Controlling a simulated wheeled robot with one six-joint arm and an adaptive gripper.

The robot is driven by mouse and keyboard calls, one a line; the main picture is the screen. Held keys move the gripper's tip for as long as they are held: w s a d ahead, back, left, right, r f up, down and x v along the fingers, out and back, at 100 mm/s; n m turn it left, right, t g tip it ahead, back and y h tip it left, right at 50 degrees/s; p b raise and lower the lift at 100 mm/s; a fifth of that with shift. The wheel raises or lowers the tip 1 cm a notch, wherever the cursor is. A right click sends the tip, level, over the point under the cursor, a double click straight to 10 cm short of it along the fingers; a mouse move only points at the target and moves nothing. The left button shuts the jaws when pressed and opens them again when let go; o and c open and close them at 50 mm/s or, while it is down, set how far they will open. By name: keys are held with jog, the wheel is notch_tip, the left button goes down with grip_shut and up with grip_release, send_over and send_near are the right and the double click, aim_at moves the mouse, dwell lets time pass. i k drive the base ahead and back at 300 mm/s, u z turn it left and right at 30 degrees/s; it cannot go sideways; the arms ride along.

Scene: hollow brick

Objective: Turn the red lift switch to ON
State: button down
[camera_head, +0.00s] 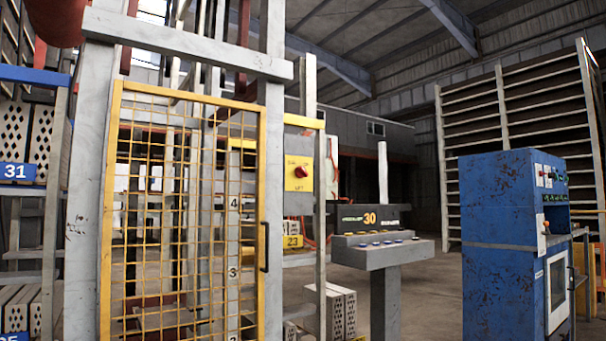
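The red lift switch (301,171) is a round red knob on a yellow plate (299,184) with small lettering above and below it. The plate sits right of the yellow mesh gate, at the post beside the lift frame. The knob's exact setting is too small to tell. My gripper is not in the view.
The yellow mesh gate (182,215) with a dark handle (265,247) looks shut in the grey lift frame (272,180). A grey console (383,250) with several buttons stands right of the switch. A rusty blue cabinet (502,240) stands further right. Bare floor shows between them.

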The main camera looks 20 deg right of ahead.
aim_at(300, 172)
jog(key=u, duration=0.1)
jog(key=i, duration=1.3)
jog(key=z, duration=0.5)
